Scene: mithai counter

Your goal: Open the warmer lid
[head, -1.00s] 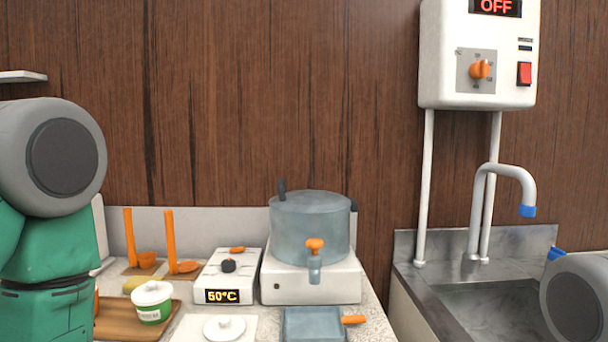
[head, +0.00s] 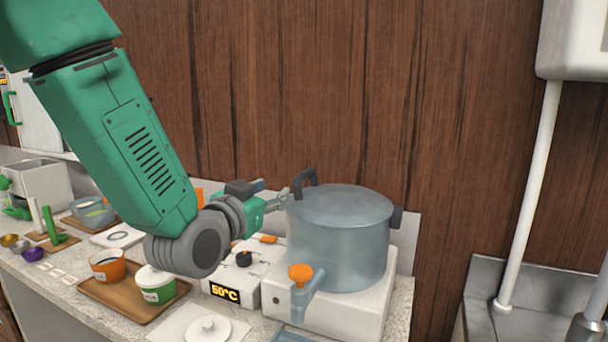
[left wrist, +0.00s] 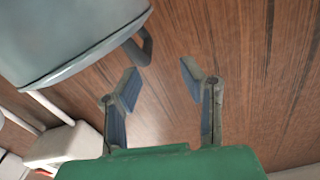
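The warmer is a grey-blue round pot (head: 338,245) with a flat lid (head: 340,203) lying closed on it. A dark looped handle (head: 305,179) stands up at the lid's left edge. My left gripper (head: 283,198) is just left of this handle, apparently apart from it. In the left wrist view the two fingers (left wrist: 158,82) are spread with nothing between them. The dark handle (left wrist: 142,48) shows beyond the left fingertip, beside the pot (left wrist: 70,35). My right gripper is not in view.
The pot stands on a white base (head: 345,312) with an orange-knobbed tap (head: 301,274) in front. A control box reading 50°C (head: 224,291) is left of it. A wooden tray (head: 125,300) with tubs stands under my left arm. The wooden wall is close behind.

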